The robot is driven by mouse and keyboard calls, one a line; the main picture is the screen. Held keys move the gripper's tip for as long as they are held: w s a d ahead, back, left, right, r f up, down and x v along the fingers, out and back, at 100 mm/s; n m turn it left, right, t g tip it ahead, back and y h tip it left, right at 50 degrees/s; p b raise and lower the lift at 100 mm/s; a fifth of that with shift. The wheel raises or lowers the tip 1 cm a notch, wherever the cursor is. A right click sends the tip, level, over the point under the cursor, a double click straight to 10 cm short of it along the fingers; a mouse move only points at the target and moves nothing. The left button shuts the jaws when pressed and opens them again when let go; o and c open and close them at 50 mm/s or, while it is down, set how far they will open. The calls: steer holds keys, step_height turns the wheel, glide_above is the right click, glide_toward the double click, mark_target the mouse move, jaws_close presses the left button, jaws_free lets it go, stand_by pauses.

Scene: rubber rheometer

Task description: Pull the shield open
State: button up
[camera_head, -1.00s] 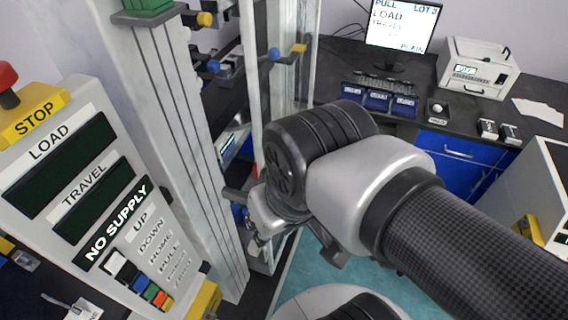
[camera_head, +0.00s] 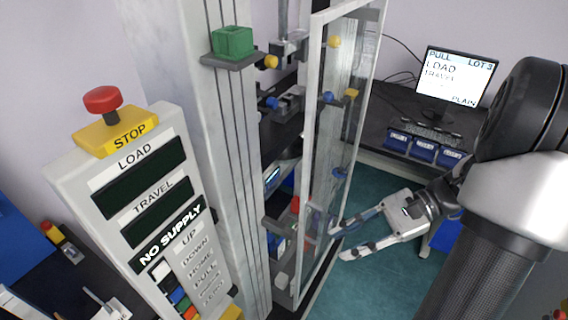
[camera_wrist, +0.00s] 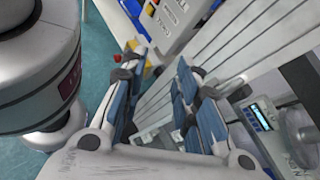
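The shield (camera_head: 318,150) is a tall clear panel in a pale frame on the right side of the test machine in the head view. It stands out at an angle from the machine's column, but I cannot tell how far it is swung. My gripper (camera_head: 340,242) is beside the lower right edge of the shield, with its fingers pointing left toward it. The fingers are apart with nothing visibly held; in the wrist view my gripper (camera_wrist: 157,85) also shows a gap between blue pads. I cannot tell whether a fingertip touches the shield.
The control panel (camera_head: 150,210) with a red stop button (camera_head: 102,99) stands at left. A green block (camera_head: 233,41) sits on a column bracket. A dark bench with a monitor (camera_head: 455,78) and blue bins (camera_head: 424,148) is behind. Teal floor (camera_head: 385,270) is open around my gripper.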

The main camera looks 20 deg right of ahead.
steer(key=s+d+f+m+t+y, duration=0.15)
steer(key=d+f+m+t, duration=0.25)
steer(key=d+m+t, duration=0.65)
steer(key=n+g+b, duration=0.1)
steer(key=n+b, duration=0.1)
glide_above(318, 240)
steer(key=shift+w+d, duration=0.15)
steer(key=shift+w, duration=0.1)
jaws_close()
